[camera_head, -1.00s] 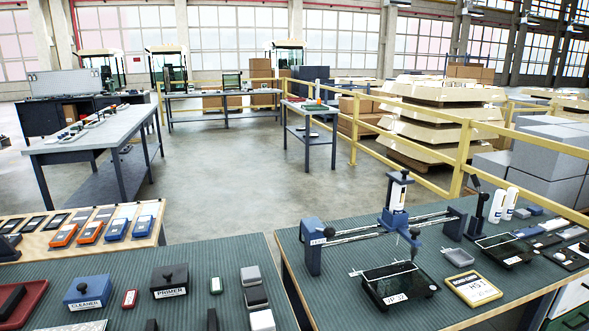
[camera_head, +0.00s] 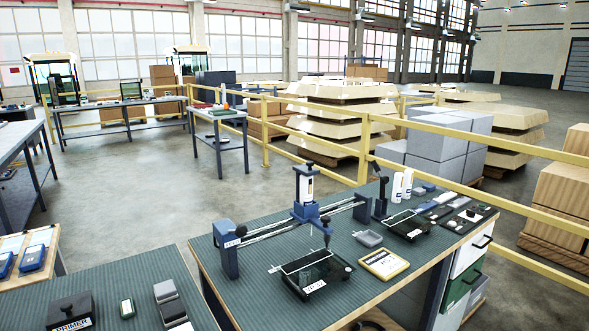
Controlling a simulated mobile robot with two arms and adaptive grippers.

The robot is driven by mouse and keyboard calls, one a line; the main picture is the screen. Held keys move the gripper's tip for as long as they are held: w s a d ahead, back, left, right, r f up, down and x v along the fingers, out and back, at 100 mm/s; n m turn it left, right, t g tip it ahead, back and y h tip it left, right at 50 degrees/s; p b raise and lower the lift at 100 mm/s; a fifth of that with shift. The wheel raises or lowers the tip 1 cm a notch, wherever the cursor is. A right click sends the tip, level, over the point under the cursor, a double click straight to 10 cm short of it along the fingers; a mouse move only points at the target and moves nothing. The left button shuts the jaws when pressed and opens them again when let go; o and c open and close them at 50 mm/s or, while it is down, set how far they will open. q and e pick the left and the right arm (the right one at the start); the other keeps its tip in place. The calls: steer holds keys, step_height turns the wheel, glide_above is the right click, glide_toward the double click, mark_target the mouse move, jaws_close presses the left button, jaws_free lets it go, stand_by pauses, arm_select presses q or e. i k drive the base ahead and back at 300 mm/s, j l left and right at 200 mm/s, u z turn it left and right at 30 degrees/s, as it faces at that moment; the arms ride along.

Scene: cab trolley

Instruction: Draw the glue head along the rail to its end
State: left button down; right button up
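The glue head (camera_head: 307,196) is a blue and white upright unit with a dark nozzle. It sits on the rail (camera_head: 275,231), near the middle of its length. The rail runs between a blue end block (camera_head: 228,250) at the left and a dark end block (camera_head: 361,208) at the right. A dark glass panel (camera_head: 316,274) lies on the green table mat below the nozzle. Neither of my grippers shows in the head view.
The rail stands on a workbench (camera_head: 257,302) with a green ribbed mat. A yellow-framed card (camera_head: 383,263), a grey dish (camera_head: 368,238) and white bottles (camera_head: 397,186) stand on it. A second bench (camera_head: 125,270) is at the left, with a gap between. A yellow railing (camera_head: 470,186) runs behind.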

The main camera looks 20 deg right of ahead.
mark_target(310, 214)
steer(key=i+j, duration=0.15)
steer(key=j, duration=0.2)
steer(key=i+j, duration=0.35)
steer(key=j, duration=0.3)
